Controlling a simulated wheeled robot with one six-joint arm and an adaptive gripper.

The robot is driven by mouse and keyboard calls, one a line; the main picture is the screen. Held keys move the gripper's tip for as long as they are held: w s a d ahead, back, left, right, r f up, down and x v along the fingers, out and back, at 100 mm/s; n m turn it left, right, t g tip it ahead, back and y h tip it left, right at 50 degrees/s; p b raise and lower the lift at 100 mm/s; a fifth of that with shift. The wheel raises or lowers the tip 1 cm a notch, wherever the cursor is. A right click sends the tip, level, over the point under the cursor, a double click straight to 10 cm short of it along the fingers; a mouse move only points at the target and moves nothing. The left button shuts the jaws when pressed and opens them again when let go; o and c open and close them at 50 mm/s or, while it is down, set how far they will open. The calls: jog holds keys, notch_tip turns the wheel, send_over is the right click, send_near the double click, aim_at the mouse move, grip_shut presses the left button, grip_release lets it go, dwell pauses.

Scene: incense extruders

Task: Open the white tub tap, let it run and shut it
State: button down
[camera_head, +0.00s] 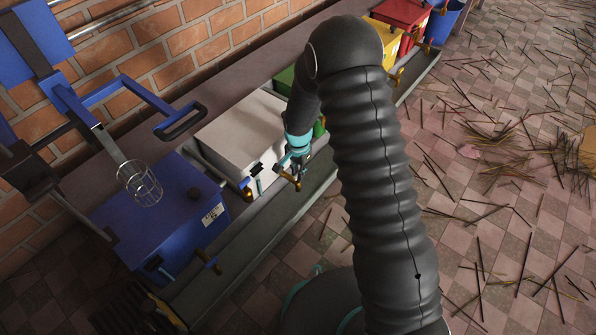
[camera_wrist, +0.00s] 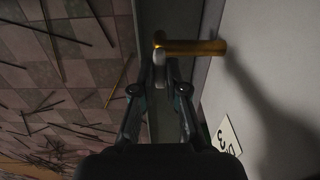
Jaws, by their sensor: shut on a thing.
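The white tub (camera_head: 236,132) stands in the row along the wall, between a blue box and a green tub. Its brass tap (camera_head: 290,179) sticks out from its front, low over the trough. In the wrist view the brass tap (camera_wrist: 200,47) lies across the top, coming out of the pale tub wall (camera_wrist: 285,75). My gripper (camera_head: 298,166) is at the tap. In the wrist view its fingertips (camera_wrist: 161,76) are close together on the tap's small grey handle (camera_wrist: 159,50). The handle is partly hidden between the fingers. I cannot see any flow from the spout.
A blue box (camera_head: 210,240) with its own tap stands to the left. Green, yellow (camera_head: 386,36) and red (camera_head: 405,14) tubs stand to the right. A grey trough (camera_head: 265,228) runs below the taps. Sticks (camera_head: 480,155) litter the tiled floor.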

jog(key=shift+a+m, duration=0.1)
jog(key=shift+m, duration=0.2)
jog(key=c, duration=1.2)
grip_release()
jog(key=shift+r, duration=0.5)
notch_tip(320, 180, up, 11)
